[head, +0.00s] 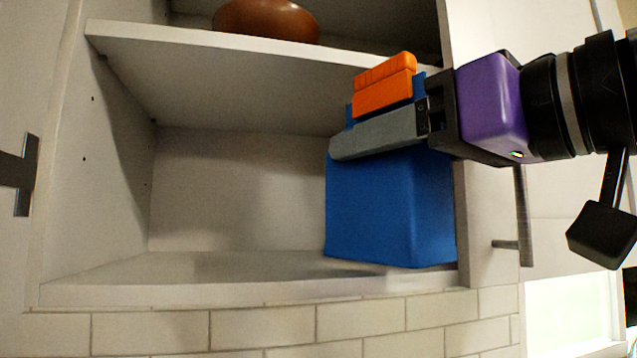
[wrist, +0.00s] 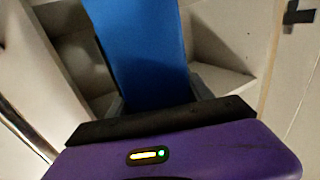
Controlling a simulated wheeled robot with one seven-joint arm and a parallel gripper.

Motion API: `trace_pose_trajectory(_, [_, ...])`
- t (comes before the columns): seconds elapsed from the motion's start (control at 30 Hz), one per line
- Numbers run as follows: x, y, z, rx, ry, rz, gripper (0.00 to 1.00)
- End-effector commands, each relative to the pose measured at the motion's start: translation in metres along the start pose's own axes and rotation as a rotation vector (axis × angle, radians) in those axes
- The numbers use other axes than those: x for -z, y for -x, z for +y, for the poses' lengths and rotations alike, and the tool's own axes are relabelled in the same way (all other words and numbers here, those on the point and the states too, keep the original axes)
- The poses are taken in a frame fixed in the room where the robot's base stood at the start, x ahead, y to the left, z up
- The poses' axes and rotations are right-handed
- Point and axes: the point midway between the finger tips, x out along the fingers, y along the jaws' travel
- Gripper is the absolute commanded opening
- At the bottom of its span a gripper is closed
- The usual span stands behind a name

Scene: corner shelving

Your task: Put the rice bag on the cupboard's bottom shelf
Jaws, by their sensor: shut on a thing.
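The rice bag (head: 385,205) is a blue block-shaped pack at the right side of the cupboard's bottom shelf. My gripper (head: 375,110) reaches in from the right and is shut on the bag's upper part, with its orange and grey fingers on either side. The bag looks upright, its base at or just above the shelf (head: 180,292) near the front edge; I cannot tell if it touches. In the wrist view the bag (wrist: 140,50) fills the upper middle, between my fingers. The bag hides the shelf's right end.
A brown rounded bowl (head: 265,20) sits on the shelf above (head: 200,39). The bottom shelf's left and middle are clear. A cupboard door with a handle (head: 522,215) is at the right, close below my gripper. White tiles (head: 265,328) lie under the cupboard.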

Motion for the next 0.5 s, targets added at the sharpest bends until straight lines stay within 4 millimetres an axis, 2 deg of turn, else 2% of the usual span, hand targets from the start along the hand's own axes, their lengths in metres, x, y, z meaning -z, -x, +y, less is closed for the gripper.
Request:
trace_pose_trajectory(0.1, [0.004,-0.026,0.000,0.001,-0.002,0.001,0.00])
trace_pose_trajectory(0.23, [0.004,-0.051,0.000,0.001,-0.002,0.002,0.00])
trace_pose_trajectory(0.4, [0.003,-0.070,0.000,0.000,0.000,0.003,0.00])
trace_pose_trajectory(0.5, [0.003,-0.074,0.000,0.001,0.000,0.005,0.00])
